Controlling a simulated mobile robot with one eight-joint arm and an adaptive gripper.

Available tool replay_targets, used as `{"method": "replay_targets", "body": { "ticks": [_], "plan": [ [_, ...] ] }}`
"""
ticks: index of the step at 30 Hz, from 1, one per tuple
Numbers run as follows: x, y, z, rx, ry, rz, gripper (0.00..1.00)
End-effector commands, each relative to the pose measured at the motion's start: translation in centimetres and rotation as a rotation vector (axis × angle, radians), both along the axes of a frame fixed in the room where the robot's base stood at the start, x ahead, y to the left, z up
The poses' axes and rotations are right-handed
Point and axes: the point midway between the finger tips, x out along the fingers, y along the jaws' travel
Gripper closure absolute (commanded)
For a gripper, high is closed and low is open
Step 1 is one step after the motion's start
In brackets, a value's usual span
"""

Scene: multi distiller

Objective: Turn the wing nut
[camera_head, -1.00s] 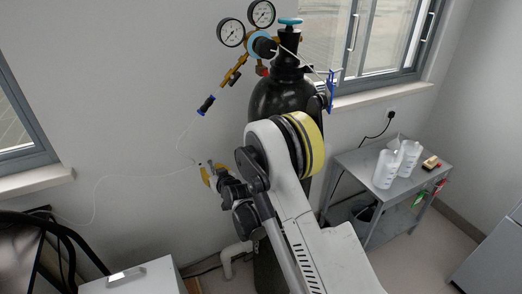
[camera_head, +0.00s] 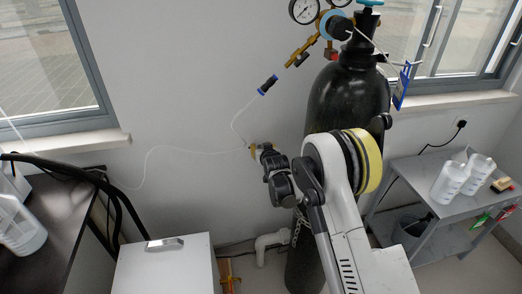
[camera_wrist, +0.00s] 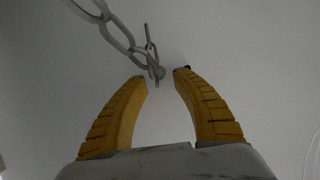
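My gripper (camera_wrist: 161,76) is open and empty, with its two yellow fingers apart. In the wrist view a metal chain (camera_wrist: 118,35) ends at a small metal fastening (camera_wrist: 155,68) on the pale wall, ahead of and between the fingertips. Whether this fastening is a wing nut I cannot tell. In the head view my gripper (camera_head: 253,151) is by the wall, left of the black gas cylinder (camera_head: 345,110). There my arm hides part of the cylinder. I cannot make out a wing nut in the head view.
The regulator gauges (camera_head: 304,10) and a blue-black hose connector (camera_head: 268,85) are above my gripper. A thin tube (camera_head: 190,150) runs along the wall. A white cabinet (camera_head: 165,265) stands lower left, a dark bench (camera_head: 60,215) far left. A grey table (camera_head: 440,205) with bottles stands right.

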Motion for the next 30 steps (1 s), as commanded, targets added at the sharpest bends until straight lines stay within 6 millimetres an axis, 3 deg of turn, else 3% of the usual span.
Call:
{"method": "replay_targets", "body": {
  "ticks": [8, 11, 12, 30],
  "plan": [
    [0.16, 0.03, 0.0, 0.0, 0.0, 0.0, 0.66],
    [0.16, 0.03, 0.0, 0.0, 0.0, 0.0, 0.95],
    [0.15, 0.02, -0.01, 0.0, 0.0, 0.0, 1.0],
    [0.13, 0.03, -0.04, 0.0, 0.0, 0.0, 1.0]
  ]
}}
